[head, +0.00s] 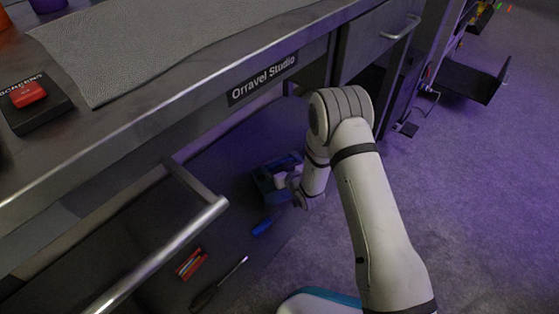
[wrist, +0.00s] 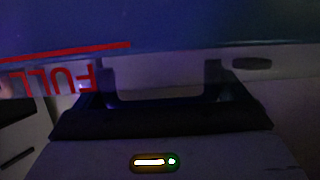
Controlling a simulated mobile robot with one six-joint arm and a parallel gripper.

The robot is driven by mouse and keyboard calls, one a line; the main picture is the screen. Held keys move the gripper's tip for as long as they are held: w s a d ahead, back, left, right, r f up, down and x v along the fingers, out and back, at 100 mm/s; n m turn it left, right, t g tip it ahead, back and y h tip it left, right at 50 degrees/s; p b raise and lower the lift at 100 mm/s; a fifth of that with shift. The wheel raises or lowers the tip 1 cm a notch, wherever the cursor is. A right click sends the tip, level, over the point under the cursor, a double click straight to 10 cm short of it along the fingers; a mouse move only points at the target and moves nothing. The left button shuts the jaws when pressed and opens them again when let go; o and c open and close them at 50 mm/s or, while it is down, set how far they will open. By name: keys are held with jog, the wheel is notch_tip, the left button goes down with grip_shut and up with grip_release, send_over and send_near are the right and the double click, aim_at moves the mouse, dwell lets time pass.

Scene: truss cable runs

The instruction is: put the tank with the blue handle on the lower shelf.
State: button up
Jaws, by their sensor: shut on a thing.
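In the head view my arm reaches down under the bench, and my gripper (head: 292,184) is low over the dark lower shelf (head: 225,170). A dark blue, boxy thing (head: 268,182) is at the gripper, and I take it to be the tank. In the wrist view my gripper (wrist: 160,82) is shut, with a broad dark blue surface of the tank (wrist: 200,32) close across the top.
A red item (head: 191,264), a screwdriver (head: 217,284) and a small blue item (head: 262,227) lie near the gripper. Open floor (head: 480,200) is at the right.

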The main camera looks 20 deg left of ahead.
jog(key=shift+f, duration=0.2)
jog(key=o, duration=1.7)
jog(key=shift+f, duration=0.1)
jog(key=shift+s+d+r, duration=0.2)
jog(key=shift+r, duration=0.05)
jog(key=p+v, duration=0.5)
jog(key=v, duration=0.6)
jog(key=w+d+r+m+g+h, duration=0.3)
jog(key=d+r+h, duration=0.5)
jog(key=d+r, duration=0.8)
jog(key=s+d+r+m+g, duration=0.2)
jog(key=s+d+r, duration=0.2)
jog(key=s, duration=0.3)
jog(key=s+d+r+m+g+h, duration=0.1)
jog(key=s+d+r+m+g, duration=0.1)
jog(key=s+d+r, duration=0.2)
jog(key=s+d+r+m+g+h, duration=0.1)
jog(key=s+d+r, duration=0.3)
jog(key=s, duration=0.8)
notch_tip(320, 180, up, 3)
jog(key=shift+d+f+m+g, duration=0.1)
jog(key=shift+d+m+g, duration=0.25)
jog(key=shift+m+g, duration=0.25)
